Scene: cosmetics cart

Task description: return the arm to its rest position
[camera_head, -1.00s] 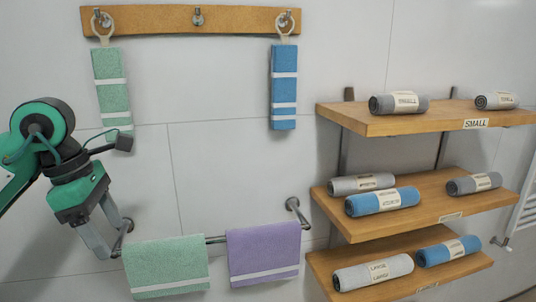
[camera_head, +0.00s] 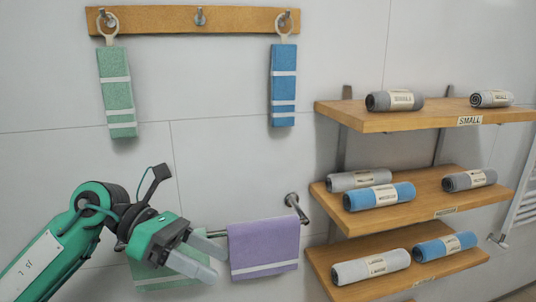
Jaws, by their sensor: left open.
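My left arm comes in from the lower left, and its gripper (camera_head: 213,258) is open and empty, with the fingers pointing right. It is in front of the towel bar (camera_head: 215,233) and covers much of the light green towel (camera_head: 150,284) hanging there. The fingertips are just left of the purple towel (camera_head: 264,247) in the picture; I cannot tell the depth between them. My right gripper is not in view.
A wooden hook rail (camera_head: 240,20) holds a green towel (camera_head: 117,93) and a blue towel (camera_head: 283,85). At right, wooden shelves (camera_head: 440,118) hold several rolled towels. A white radiator (camera_head: 525,205) is at the right edge. The wall between is clear.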

